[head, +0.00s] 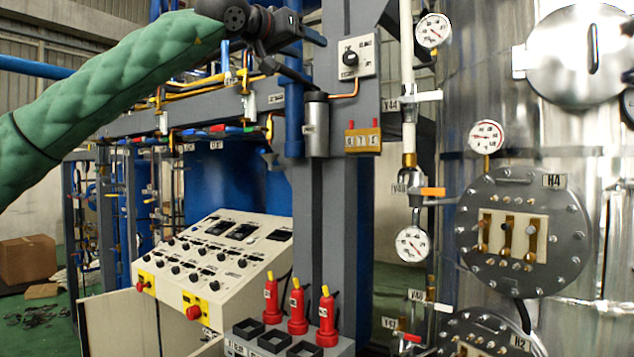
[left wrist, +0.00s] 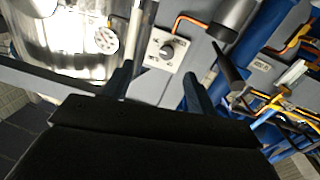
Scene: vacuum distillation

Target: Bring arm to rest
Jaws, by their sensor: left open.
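My left arm (head: 110,95), in a green padded sleeve, reaches in from the left across the top of the head view. My left gripper (head: 308,52) is raised in front of the grey column, just left of a small box with a black knob (head: 350,58). In the left wrist view the gripper (left wrist: 158,82) shows two fingers spread apart with nothing between them. The knob box (left wrist: 167,52) appears beyond the fingers, and I cannot tell whether anything touches it. My right gripper is not in view.
A slanted control panel (head: 215,255) with knobs and red buttons stands at lower left. A shiny steel vessel (head: 460,110) with gauges fills the right. Blue and yellow pipes run behind the arm.

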